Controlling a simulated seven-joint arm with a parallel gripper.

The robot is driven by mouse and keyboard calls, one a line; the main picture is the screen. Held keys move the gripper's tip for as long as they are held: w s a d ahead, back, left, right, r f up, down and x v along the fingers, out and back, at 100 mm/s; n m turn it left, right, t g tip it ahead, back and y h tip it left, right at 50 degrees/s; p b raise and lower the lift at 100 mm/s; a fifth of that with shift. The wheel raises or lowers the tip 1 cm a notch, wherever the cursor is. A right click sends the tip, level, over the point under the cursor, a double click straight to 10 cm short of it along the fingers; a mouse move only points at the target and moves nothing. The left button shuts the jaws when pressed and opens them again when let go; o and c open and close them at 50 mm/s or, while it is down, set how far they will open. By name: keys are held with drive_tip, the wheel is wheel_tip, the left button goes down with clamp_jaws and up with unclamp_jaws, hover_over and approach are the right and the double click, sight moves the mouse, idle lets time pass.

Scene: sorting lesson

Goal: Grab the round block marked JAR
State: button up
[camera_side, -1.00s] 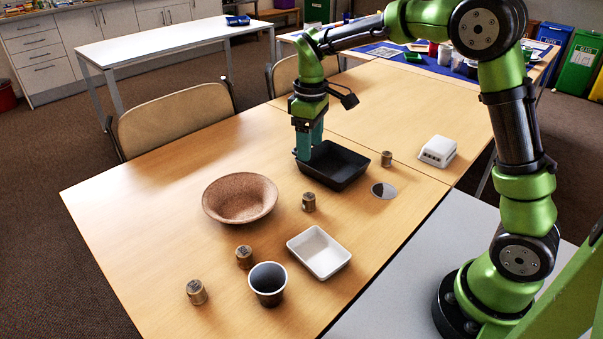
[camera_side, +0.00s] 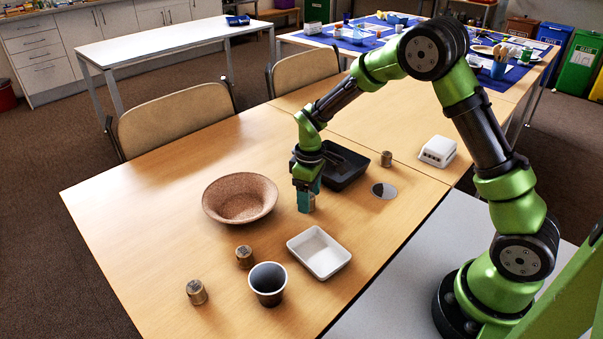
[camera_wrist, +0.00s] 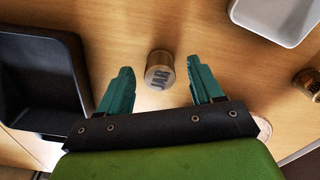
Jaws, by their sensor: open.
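The round block marked JAR (camera_wrist: 160,72) is a short tan cylinder with dark letters on its top, turned in the wrist view. It stands upright on the wooden table between my two teal fingers, with a gap on each side. My gripper (camera_wrist: 159,66) is open and its fingers point down around the block. In the side view my gripper (camera_side: 306,201) is low over the table, between the black tray and the white tray, and its fingers hide most of that block.
A black tray (camera_side: 338,181) stands close behind my gripper, a white tray (camera_side: 320,270) in front. A cork bowl (camera_side: 240,217) is left. Other round blocks stand at front left (camera_side: 197,292), near the dark cup (camera_side: 268,297), and by the grey disc (camera_side: 384,190). A white box (camera_side: 437,151) is right.

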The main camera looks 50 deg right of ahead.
drive_tip(key=shift+f, duration=0.7)
drive_tip(key=c, duration=1.1)
